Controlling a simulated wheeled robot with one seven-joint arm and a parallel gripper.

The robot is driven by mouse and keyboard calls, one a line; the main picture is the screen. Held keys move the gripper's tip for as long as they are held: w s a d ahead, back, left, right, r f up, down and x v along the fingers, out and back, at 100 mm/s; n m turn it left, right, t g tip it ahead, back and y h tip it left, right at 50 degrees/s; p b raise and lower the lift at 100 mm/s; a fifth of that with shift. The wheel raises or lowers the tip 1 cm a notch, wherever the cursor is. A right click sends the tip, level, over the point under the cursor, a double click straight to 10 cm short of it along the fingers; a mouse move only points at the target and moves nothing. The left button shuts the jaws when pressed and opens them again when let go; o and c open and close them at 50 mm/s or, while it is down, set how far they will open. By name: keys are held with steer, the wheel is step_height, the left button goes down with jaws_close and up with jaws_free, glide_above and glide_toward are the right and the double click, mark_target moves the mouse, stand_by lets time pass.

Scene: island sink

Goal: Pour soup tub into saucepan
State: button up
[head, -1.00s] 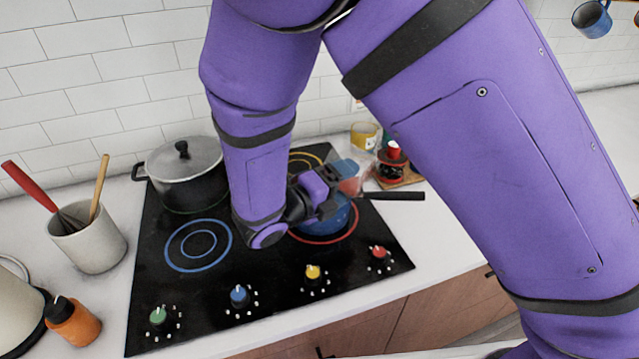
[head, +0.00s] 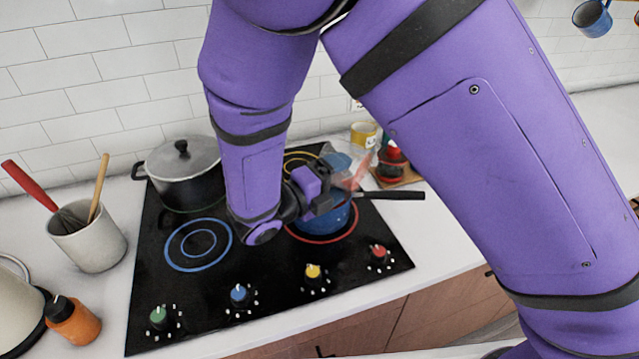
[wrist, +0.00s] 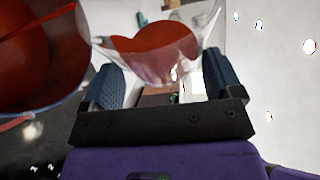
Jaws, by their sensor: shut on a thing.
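The soup tub is clear with red soup inside. In the wrist view the tub (wrist: 155,50) sits between the two fingers of my gripper (wrist: 160,88), which is shut on it. In the head view my gripper (head: 328,190) holds the tub (head: 354,174) over the saucepan, and the tub looks tilted. The blue saucepan (head: 336,219) stands on the red-ringed burner, its black handle pointing right, partly hidden by my gripper. In the wrist view the saucepan (wrist: 38,62) is at the left, with dark red inside. I cannot tell whether soup is flowing.
A lidded dark pot (head: 190,180) stands at the back left of the black cooktop (head: 200,285). A utensil crock (head: 88,236) and an orange bottle (head: 73,322) are at the left. A yellow mug (head: 364,134) and a red item (head: 392,155) on a board stand behind the saucepan.

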mark_target(353, 189)
steer(key=shift+w+a+r, duration=0.1)
steer(key=shift+r, duration=0.05)
steer(key=shift+w+a+r+n+h, duration=0.15)
steer(key=shift+n+h, duration=0.15)
steer(key=shift+n, duration=0.3)
steer(key=shift+s+d+f+m, duration=0.3)
steer(key=shift+f+m, duration=0.05)
steer(key=shift+m, duration=0.35)
steer(key=shift+s+d+f+m+y, duration=0.3)
steer(key=shift+d+m+y, duration=0.05)
steer(key=shift+d+m, duration=0.15)
steer(key=shift+s+d+f+m+y, duration=0.3)
steer(key=shift+d+m+y, duration=0.05)
steer(key=shift+d+m, duration=0.15)
steer(key=shift+s+d+f+m+g+y, duration=0.1)
steer(key=shift+d+f+m+g+y, duration=0.15)
steer(key=shift+f+m+y, duration=0.4)
steer(key=r+m+y, duration=0.1)
steer(key=m, duration=0.2)
steer(key=shift+s+d+r, duration=0.1)
steer(key=shift+r, duration=0.1)
steer(key=shift+s+d+f+m+t+y+b, duration=0.1)
steer(key=shift+s+d+m+t+y+b, duration=0.2)
steer(key=shift+s+d+m+y, duration=0.5)
steer(key=shift+s+d+f+m+t+y+b, duration=0.15)
steer(key=shift+d+m+t+y+b, duration=0.2)
steer(key=shift+d+m, duration=0.55)
steer(key=shift+s+d+f+m+t+y+b, duration=0.15)
steer(key=shift+s+d+m+t+y, duration=0.4)
steer(key=shift+m, duration=0.7)
